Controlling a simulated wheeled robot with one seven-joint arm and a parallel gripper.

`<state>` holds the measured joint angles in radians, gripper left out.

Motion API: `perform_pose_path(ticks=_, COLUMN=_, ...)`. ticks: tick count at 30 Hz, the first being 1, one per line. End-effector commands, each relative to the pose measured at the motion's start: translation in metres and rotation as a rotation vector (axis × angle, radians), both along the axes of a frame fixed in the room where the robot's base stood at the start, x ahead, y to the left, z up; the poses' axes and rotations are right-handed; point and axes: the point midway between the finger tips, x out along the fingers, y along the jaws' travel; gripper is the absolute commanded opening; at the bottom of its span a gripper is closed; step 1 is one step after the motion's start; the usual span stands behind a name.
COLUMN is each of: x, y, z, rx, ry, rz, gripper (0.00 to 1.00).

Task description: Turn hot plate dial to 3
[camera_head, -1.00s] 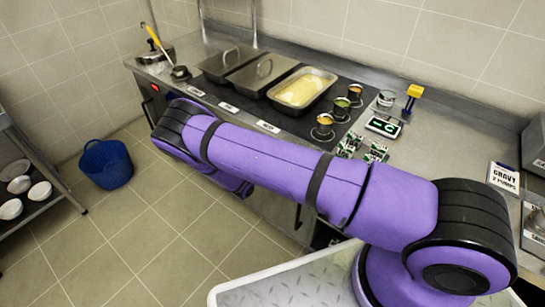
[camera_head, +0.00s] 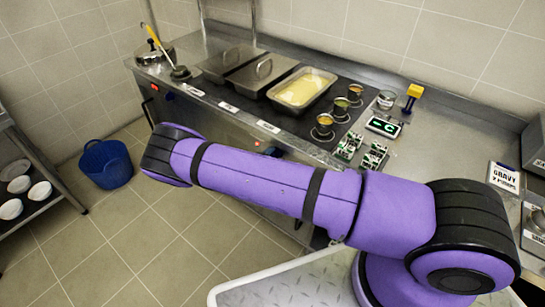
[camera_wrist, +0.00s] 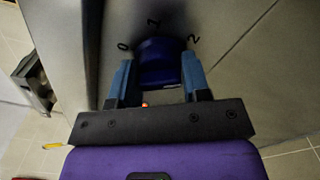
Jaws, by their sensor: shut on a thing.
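In the wrist view, a dark blue dial (camera_wrist: 158,66) sits on a grey panel (camera_wrist: 225,30). Figures 0, 1 and 2 show around its far side; a 3 is not seen, and no pointer can be made out. My gripper (camera_wrist: 157,60) has one blue-grey finger on each side of the dial, shut on it. A small red light (camera_wrist: 145,104) shows between the fingers. In the head view my arm hides my gripper and the dial.
The steel counter (camera_head: 450,140) carries lidded pans (camera_head: 258,78), an open pan of yellow food (camera_head: 302,90) and small pots. A pot (camera_head: 153,55) with a ladle stands at the far left. A blue basket (camera_head: 106,165) and a shelf of bowls (camera_head: 40,190) are at left.

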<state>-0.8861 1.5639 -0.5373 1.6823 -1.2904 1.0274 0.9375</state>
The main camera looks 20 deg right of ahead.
Motion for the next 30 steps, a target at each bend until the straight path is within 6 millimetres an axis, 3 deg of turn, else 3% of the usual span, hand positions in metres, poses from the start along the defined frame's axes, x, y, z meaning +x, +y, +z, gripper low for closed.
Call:
perform_pose_path(ticks=15, x=-0.0008, y=0.0011, z=-0.0015, rx=0.240, ry=-0.355, rz=0.002, gripper=0.20)
perform_pose_path(ticks=30, x=-0.0006, y=0.0010, z=-0.0014, rx=0.330, ry=-0.488, rz=0.000, gripper=0.20)
